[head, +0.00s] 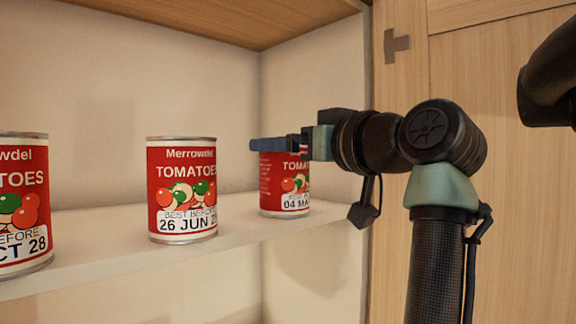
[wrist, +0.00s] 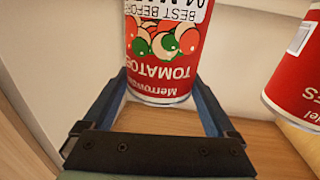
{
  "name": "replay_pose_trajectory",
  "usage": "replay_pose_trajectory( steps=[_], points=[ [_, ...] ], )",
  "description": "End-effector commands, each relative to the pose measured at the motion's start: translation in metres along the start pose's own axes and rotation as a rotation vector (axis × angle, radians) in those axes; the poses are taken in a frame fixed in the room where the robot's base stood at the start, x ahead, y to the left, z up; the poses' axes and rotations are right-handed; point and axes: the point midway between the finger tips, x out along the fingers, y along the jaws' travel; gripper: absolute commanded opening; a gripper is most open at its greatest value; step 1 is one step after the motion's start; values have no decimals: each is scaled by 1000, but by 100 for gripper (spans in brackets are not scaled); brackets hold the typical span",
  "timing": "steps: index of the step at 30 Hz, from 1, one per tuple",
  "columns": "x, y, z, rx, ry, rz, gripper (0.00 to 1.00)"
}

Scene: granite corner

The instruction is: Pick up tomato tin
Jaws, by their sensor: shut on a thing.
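My gripper (head: 279,144) is at the rightmost tomato tin (head: 285,185), a red tin with tomato pictures and a date starting "04". The blue fingers lie across the upper part of this tin and hide its top in the head view. In the wrist view my gripper (wrist: 160,78) has a finger on each side of the same tin (wrist: 163,65), which appears upside down, and is shut on it. The tin is upright, with its base at the shelf surface; I cannot tell whether it is lifted.
A second tomato tin (head: 182,190), dated 26 JUN, stands left on the white shelf (head: 110,262). A third tin (head: 22,205) is cut off at the left edge. The cupboard's side wall (head: 330,240) is close on the right, beside a wooden door (head: 500,70).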

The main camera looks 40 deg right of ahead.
Motion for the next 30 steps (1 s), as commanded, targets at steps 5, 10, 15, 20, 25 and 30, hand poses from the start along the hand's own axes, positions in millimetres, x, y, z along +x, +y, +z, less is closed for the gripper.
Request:
replay_pose_trajectory(
  steps=[5,10,15,20,25,30],
  points=[
    [1,1,-1,2,-4,0,0],
    [0,0,-14,-1,0,1,0],
    [-1,0,-37,-1,2,1,0],
    [-1,0,-61,0,2,1,0],
    [-1,0,-82,-1,2,0,0],
    [0,0,-95,-1,2,1,0]
  ],
)
